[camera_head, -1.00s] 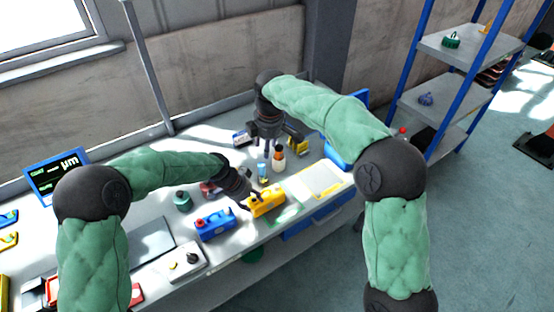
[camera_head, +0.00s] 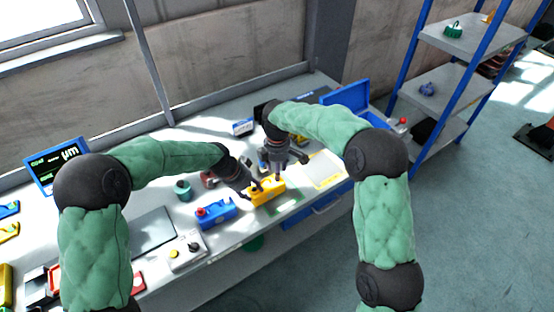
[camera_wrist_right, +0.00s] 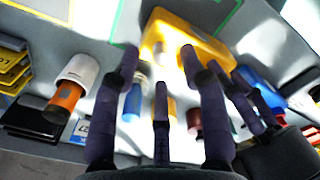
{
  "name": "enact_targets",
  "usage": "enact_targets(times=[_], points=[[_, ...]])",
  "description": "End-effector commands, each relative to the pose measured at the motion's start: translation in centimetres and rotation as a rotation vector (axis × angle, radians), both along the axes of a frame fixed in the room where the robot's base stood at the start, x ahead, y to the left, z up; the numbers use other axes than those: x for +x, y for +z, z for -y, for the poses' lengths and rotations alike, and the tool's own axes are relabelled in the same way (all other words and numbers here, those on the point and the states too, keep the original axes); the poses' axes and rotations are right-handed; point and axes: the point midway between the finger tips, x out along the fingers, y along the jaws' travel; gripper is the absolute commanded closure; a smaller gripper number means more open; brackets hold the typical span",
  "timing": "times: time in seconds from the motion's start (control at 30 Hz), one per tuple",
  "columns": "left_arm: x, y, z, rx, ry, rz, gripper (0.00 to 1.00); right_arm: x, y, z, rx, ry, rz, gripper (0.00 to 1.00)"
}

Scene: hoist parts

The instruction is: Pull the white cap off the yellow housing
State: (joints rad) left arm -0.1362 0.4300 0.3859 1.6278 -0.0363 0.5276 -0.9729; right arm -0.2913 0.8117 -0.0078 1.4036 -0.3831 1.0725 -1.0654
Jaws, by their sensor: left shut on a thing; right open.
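The yellow housing (camera_head: 268,193) sits on the bench near its front edge. It also shows at the top of the right wrist view (camera_wrist_right: 205,42). My left gripper (camera_head: 249,190) is shut on the housing's left end. My right gripper (camera_head: 279,175) is open above the housing, its fingers pointing down. In the right wrist view its spread fingers (camera_wrist_right: 161,65) reach over the housing's near side. I cannot make out the white cap clearly; the fingers and glare cover that part of the housing.
A blue housing (camera_head: 215,212) stands left of the yellow one. An orange-and-white bottle (camera_wrist_right: 74,82) and a blue bottle (camera_wrist_right: 132,103) stand close to my right gripper. A yellow-edged pale mat (camera_head: 325,170) lies at the right, mostly bare. A blue bin (camera_head: 350,95) stands at the back right.

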Motion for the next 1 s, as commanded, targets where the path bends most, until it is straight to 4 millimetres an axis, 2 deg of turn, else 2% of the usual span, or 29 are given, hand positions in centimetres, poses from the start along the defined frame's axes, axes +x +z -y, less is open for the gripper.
enact_targets(times=[0.1, 0.23, 0.6, 0.63, 0.77, 0.8, 0.97, 1.0], points=[[0.1, 0.1, 0.0, -0.001, 0.001, 0.003, 1.00, 0.0, -1.4, 0.0, 0.000, -0.001, -0.002, 0.56], [0.1, 0.2, 0.0, -0.001, 0.001, 0.003, 1.00, 0.0, -2.4, 0.0, 0.001, -0.001, 0.000, 0.56], [0.1, 0.2, 0.0, -0.001, 0.001, 0.003, 1.00, 0.0, -2.8, 0.0, 0.000, 0.000, 0.001, 0.56], [0.1, 0.2, 0.0, -0.001, 0.001, 0.003, 1.00, 0.0, -2.8, 0.0, 0.000, 0.000, 0.001, 0.59], [0.1, 0.2, 0.0, -0.001, 0.001, 0.003, 1.00, 0.0, -2.8, 0.0, 0.000, 0.000, 0.001, 0.96], [0.1, 0.2, 0.0, -0.001, 0.001, 0.003, 1.00, 0.0, -2.8, 0.0, 0.000, 0.000, 0.001, 1.00], [0.1, 0.2, 0.0, -0.001, 0.001, 0.003, 1.00, 0.0, -2.8, 0.0, 0.000, 0.000, 0.001, 1.00], [0.1, 0.2, 0.0, -0.001, 0.001, 0.003, 1.00, 0.0, -2.8, 0.0, 0.000, 0.000, 0.001, 0.94]])
